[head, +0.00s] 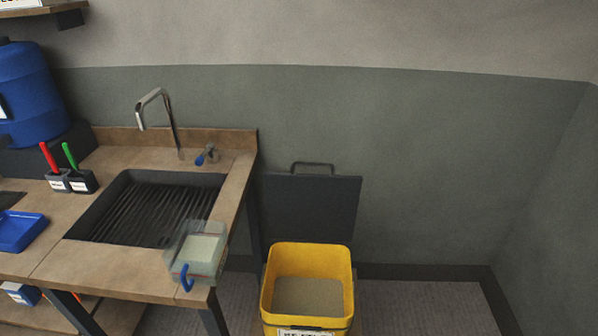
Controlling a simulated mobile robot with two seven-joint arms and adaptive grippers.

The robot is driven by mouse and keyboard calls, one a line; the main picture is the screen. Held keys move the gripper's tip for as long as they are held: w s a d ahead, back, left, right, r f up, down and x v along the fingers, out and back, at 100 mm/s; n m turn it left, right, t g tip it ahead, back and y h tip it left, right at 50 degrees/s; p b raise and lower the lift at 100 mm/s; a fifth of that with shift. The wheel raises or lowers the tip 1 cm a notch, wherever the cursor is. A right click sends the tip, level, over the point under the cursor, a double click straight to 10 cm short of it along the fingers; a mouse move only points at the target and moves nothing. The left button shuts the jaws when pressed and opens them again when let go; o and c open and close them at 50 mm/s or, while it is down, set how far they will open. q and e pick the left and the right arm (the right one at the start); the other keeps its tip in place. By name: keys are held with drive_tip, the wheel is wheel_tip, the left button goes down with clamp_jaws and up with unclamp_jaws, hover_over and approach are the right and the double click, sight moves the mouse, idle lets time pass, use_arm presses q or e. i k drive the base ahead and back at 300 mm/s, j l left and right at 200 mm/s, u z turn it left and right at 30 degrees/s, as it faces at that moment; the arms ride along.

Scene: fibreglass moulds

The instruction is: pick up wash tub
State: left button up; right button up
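A translucent tub (180,245) with a blue handle at its front sits on the front right corner of the wooden counter, right of the sink. It holds something pale, and it looks like the wash tub, though I see no readable label on it. Its handle is toward the counter's front edge. Neither of my grippers shows in the head view.
The counter (120,277) holds a dark ribbed sink (150,210), a tall faucet (172,120), a blue tray (20,232), two holders with red and green handled tools, and a blue drum (28,95). A yellow bin (310,255) stands right, its dark lid (312,205) raised.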

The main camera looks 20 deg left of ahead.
sight(197, 253)
drive_tip(key=u, duration=1.4)
